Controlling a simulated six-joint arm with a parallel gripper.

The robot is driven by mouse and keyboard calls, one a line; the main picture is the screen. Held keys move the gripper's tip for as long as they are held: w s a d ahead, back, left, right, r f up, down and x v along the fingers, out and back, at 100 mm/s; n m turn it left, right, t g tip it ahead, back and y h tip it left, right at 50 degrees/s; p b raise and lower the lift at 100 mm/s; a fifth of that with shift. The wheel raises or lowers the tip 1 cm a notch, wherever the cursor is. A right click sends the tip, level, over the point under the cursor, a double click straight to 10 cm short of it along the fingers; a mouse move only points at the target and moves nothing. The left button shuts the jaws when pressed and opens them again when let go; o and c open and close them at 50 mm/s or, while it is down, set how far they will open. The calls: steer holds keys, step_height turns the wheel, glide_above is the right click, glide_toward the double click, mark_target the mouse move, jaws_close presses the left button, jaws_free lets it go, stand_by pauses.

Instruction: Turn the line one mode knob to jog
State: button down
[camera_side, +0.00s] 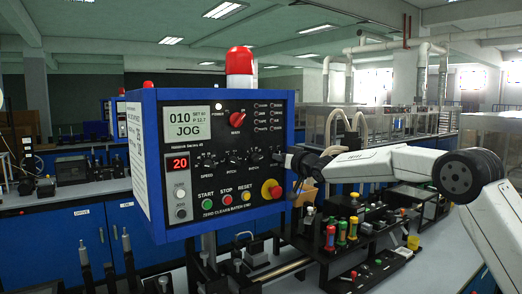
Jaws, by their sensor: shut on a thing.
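The blue control box has a black front panel (218,204) that faces the camera. Its display (189,122) reads "010" and "JOG" in large letters. A red knob (237,118) sits right of the display, with small lettering around it; its pointer is too small to read surely. A row of black knobs (233,157) runs below, labelled speed and pitch. My gripper (284,160) is at the panel's right edge, level with this row and apart from the red knob. It is shut on a small dark part, seemingly the rightmost knob, mostly hidden by the jaws.
Start, stop and reset buttons (226,200) line the panel's lower part. A red emergency button (271,189) on yellow sits just below my gripper. A red counter (178,163) reads 20. A red beacon (239,61) tops the box. Colored bottles and fixtures (341,233) stand below right.

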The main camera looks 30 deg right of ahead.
steer(key=shift+m, duration=2.2)
steer(key=c, duration=0.7)
jaws_free()
steer(key=shift+o, duration=0.2)
steer(key=shift+s, duration=0.1)
steer(key=s, duration=0.7)
steer(key=shift+s, duration=0.35)
